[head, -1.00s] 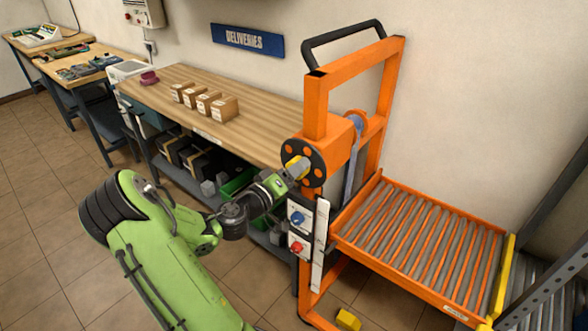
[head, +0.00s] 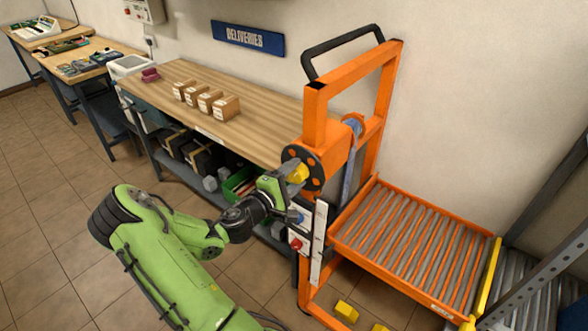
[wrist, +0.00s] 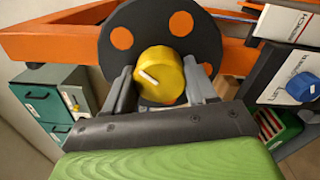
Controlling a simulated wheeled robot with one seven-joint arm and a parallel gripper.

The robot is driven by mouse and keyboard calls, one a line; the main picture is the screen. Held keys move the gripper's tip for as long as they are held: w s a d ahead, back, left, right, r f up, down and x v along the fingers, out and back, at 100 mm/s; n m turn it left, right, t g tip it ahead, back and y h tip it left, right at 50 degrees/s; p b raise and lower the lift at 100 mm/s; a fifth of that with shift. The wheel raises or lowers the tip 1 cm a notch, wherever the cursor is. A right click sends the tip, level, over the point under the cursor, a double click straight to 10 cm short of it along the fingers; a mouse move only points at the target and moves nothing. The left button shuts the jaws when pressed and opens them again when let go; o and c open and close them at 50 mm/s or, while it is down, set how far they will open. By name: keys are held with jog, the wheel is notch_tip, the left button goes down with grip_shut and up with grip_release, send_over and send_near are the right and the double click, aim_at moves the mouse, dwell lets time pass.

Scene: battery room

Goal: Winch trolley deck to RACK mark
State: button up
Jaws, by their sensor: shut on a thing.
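The orange trolley (head: 316,130) stands right of the bench, with a tilted-looking roller deck (head: 345,247) on its right side. A black winch disc with orange spots (head: 289,155) is on the trolley's left face and also shows in the wrist view (wrist: 203,48). A yellow knob with a white line (wrist: 160,72) sticks out from it. My gripper (wrist: 160,88) is shut on this knob, one finger on each side. A white strip (head: 319,245) runs up the trolley post beside the deck; its marks are too small to read.
A panel with a blue knob (wrist: 303,86) and a red knob (head: 297,243) sits below the disc. The bench (head: 255,128) carries several small boxes. Yellow blocks (head: 346,312) lie on the floor. A roller rack (head: 545,305) adjoins the deck's yellow end bar (head: 487,280).

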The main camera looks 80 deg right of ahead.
jog(key=n+p, duration=0.3)
jog(key=n, duration=0.1)
jog(key=shift+r+n+p, duration=0.1)
jog(key=shift+n+p, duration=0.2)
jog(key=shift+p, duration=0.1)
jog(key=n+p, duration=0.4)
jog(key=shift+n, duration=0.3)
jog(key=n+p, duration=0.3)
jog(key=n, duration=0.1)
jog(key=shift+n, duration=0.3)
jog(key=shift+f+n+p, duration=0.2)
jog(key=shift+n+p, duration=1.2)
jog(key=shift+n, duration=0.8)
jog(key=o, duration=1)
jog(key=shift+o, duration=0.2)
